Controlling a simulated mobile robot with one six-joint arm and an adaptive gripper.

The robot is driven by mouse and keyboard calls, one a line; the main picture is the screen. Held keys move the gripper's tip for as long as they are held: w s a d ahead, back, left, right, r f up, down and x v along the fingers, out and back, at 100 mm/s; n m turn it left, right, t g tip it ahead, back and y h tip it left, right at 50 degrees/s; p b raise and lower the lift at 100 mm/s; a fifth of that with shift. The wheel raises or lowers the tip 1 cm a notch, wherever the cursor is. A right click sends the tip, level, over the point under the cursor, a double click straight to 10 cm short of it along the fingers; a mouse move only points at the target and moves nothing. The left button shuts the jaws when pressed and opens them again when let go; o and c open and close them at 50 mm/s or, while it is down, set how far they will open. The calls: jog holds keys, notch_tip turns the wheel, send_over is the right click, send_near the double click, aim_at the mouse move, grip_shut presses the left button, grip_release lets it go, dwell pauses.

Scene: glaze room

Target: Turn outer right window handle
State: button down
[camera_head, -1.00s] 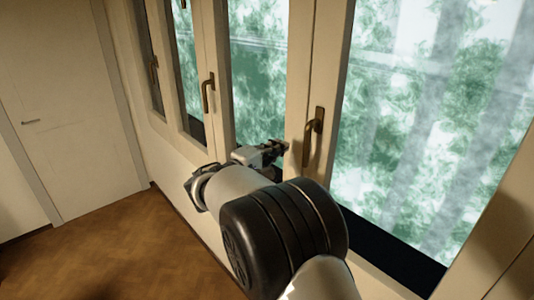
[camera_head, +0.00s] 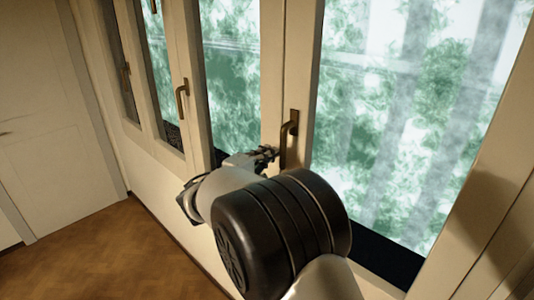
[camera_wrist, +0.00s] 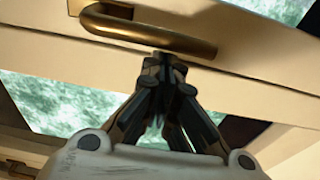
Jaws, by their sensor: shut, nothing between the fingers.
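The rightmost window handle in view, a brass lever (camera_head: 287,142), hangs down along the cream frame between two panes. My gripper (camera_head: 274,153) is just left of the handle's lower part in the head view. In the wrist view my gripper (camera_wrist: 163,62) has its fingertips together, empty, close to the handle's lower edge. I cannot tell whether they touch it.
Another brass handle (camera_head: 182,98) hangs on the frame further left, and one more (camera_head: 126,73) beyond it. A cream door (camera_head: 40,120) stands at the far left. The wooden floor (camera_head: 120,250) is clear below the windows.

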aim_at(285, 158)
jog(key=shift+s+d+f+n, duration=0.25)
jog(key=shift+d+n, duration=0.15)
jog(key=shift+n, duration=0.3)
jog(key=s+d+n, duration=0.1)
jog(key=n, duration=0.1)
jog(key=s+d+n+p, duration=0.1)
jog(key=d+n, duration=0.1)
jog(key=shift+s+g, duration=0.15)
jog(key=shift+g, duration=0.25)
jog(key=s+d+r+n+g+p, duration=0.1)
jog(key=s+d+r+n+p, duration=0.3)
jog(key=n+p, duration=0.5)
jog(key=shift+d+r+n+g+h+p, duration=0.4)
jog(key=shift+d+r+n, duration=0.2)
jog(key=shift+d, duration=0.05)
jog(key=shift+s+r, duration=0.1)
jog(key=shift+s, duration=0.05)
